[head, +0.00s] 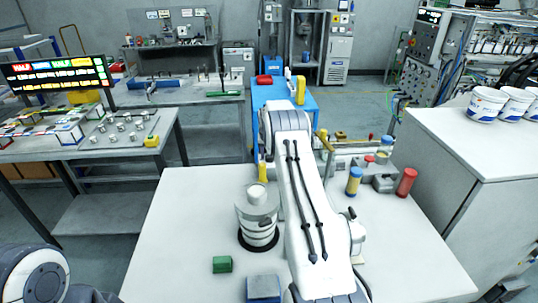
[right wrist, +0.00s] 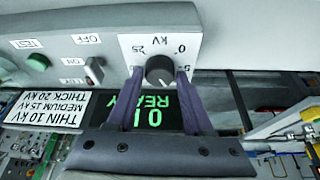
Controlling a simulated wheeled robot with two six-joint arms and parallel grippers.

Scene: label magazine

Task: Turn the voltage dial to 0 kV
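The voltage dial is a round dark knob (right wrist: 160,70) on a white plate marked kV, upside down in the right wrist view. Numbers 0, 5 and 25 show around it. I cannot clearly tell where its pointer stands. My right gripper's two purple fingers (right wrist: 161,74) straddle the knob, with what look like narrow gaps on both sides. The display (right wrist: 154,118) between the fingers shows green text that seems to read READY and 10. In the head view my right arm reaches forward over the white table and hides its gripper and the dial. My left gripper is out of view.
The panel (right wrist: 60,20) also has a green TEST button (right wrist: 38,62), an ON/OFF switch (right wrist: 95,68) and a thickness label (right wrist: 47,108).

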